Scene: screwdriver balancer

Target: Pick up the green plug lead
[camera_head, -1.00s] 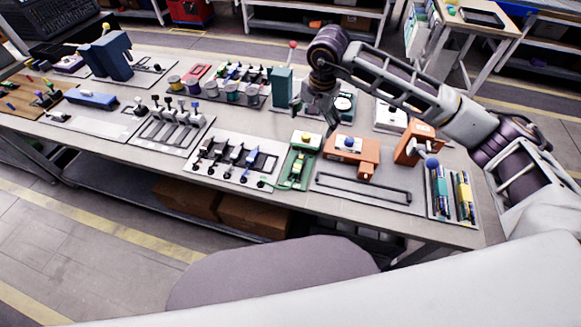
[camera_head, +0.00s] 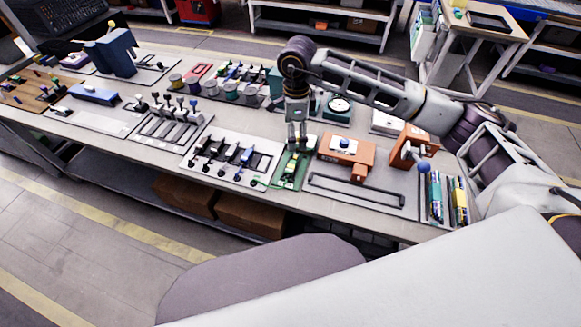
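The row of small dark and blue plug-like pieces (camera_head: 228,153) stands on a white panel near the front of the table. A small green piece (camera_head: 256,181) shows at the panel's front right corner; I cannot tell for sure that it is the green plug lead. A green board (camera_head: 288,172) lies just right of the panel. My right gripper (camera_head: 297,145) points down over the back part of this board and hides some of it. Its fingers look close together, but they are too small to tell open from shut. My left gripper is not in view.
An orange device (camera_head: 346,149) and a dark bar handle (camera_head: 355,189) are right of the green board. A blue-knobbed orange unit (camera_head: 410,147) stands further right. Spools (camera_head: 212,88) and a round gauge (camera_head: 340,105) are behind. The table's front edge is near.

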